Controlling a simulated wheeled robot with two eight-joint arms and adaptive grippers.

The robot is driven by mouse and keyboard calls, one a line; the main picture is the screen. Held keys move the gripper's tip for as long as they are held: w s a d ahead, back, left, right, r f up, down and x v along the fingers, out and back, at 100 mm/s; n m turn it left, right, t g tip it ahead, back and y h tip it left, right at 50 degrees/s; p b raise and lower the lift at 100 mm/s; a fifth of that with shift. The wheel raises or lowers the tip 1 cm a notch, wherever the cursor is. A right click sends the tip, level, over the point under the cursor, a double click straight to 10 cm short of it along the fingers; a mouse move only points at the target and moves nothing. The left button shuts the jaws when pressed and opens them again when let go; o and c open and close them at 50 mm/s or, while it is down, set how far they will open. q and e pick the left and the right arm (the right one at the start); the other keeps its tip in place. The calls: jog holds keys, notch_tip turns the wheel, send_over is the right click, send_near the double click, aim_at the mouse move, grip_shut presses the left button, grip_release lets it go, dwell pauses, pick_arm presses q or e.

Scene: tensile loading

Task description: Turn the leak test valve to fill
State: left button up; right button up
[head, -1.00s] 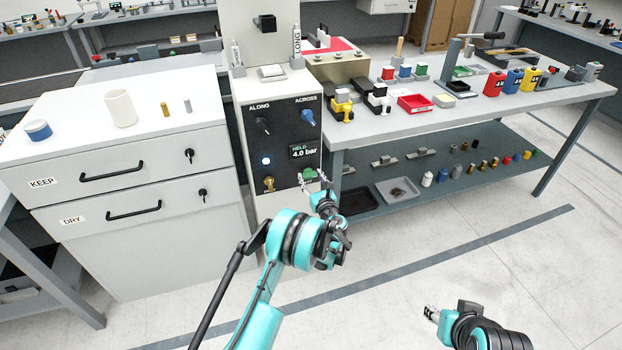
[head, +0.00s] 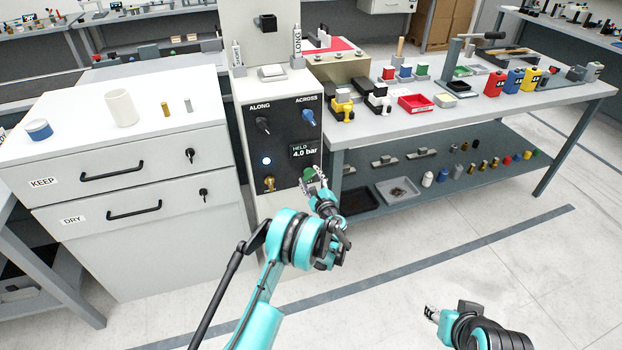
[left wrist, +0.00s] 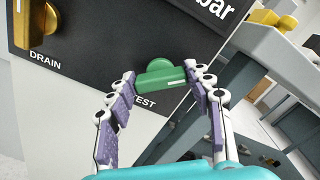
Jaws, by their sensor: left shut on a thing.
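The green leak test valve (head: 309,174) is at the lower right of the black panel (head: 282,140), under the display reading HELD 4.0 bar. My left gripper (head: 313,183) reaches it from the front and is shut on its handle. In the left wrist view the green handle (left wrist: 162,78) lies between the two purple-padded fingers, crosswise and slightly tilted, with a white mark near its right end. The label under it is partly hidden; only "TEST" shows. My right gripper (head: 432,314) is low at the right, away from the panel; its fingers are too small to judge.
The brass drain valve (head: 269,183) sits left of the green valve, and ALONG (head: 262,125) and ACROSS (head: 308,117) knobs are above. A drawer cabinet (head: 120,170) stands left. The workbench (head: 470,122) and its lower shelf are close on the right.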

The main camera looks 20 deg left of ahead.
pick_arm(q)
jog(key=n, duration=0.4)
jog(key=shift+f+n, duration=0.1)
jog(key=shift+n, duration=0.2)
jog(key=shift+a+n, duration=0.1)
jog(key=shift+n, duration=2.5)
jog(key=shift+f, duration=0.1)
jog(key=o, duration=1.1)
jog(key=shift+o, duration=0.2)
jog(key=v, duration=1.2)
